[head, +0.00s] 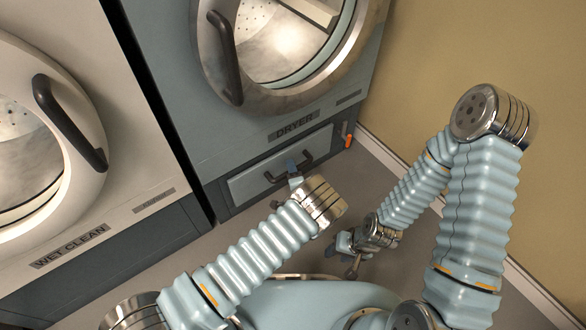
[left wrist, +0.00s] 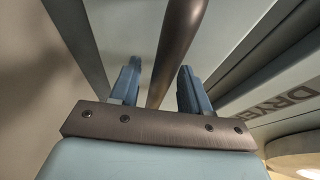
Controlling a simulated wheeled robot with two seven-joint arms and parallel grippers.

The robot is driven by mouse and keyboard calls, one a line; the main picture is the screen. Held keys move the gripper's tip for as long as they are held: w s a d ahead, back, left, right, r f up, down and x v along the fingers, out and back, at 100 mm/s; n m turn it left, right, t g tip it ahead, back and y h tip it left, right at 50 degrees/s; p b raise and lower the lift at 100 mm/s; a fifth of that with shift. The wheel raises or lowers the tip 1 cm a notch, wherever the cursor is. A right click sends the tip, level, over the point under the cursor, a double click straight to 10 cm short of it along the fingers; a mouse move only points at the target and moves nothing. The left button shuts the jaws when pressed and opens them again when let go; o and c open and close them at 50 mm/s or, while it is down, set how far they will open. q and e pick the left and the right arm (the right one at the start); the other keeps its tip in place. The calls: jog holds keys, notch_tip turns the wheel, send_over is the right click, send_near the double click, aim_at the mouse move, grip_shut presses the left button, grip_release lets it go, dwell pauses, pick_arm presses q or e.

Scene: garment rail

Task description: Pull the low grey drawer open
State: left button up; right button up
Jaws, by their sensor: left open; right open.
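The low drawer (head: 246,187) is a pale grey-blue panel under the dryer in the head view, and looks closed. Its dark bar handle (head: 307,159) is on the front. My left gripper (head: 291,169) is at the handle, partly hiding its middle. In the left wrist view the handle bar (left wrist: 180,45) runs between the two blue fingers of my left gripper (left wrist: 159,88). The fingers are apart, with gaps showing beside the bar. My right gripper (head: 348,252) is open and empty, low over the floor to the right of my left arm.
The dryer (head: 175,75) stands above the drawer, with a round door and dark handle (head: 224,60). A wet-clean machine (head: 130,140) stands to its left. An orange item (head: 348,141) is at the drawer's right. A tan wall (head: 430,70) bounds the right; grey floor (head: 245,222) lies in front.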

pick_arm(q)
grip_shut()
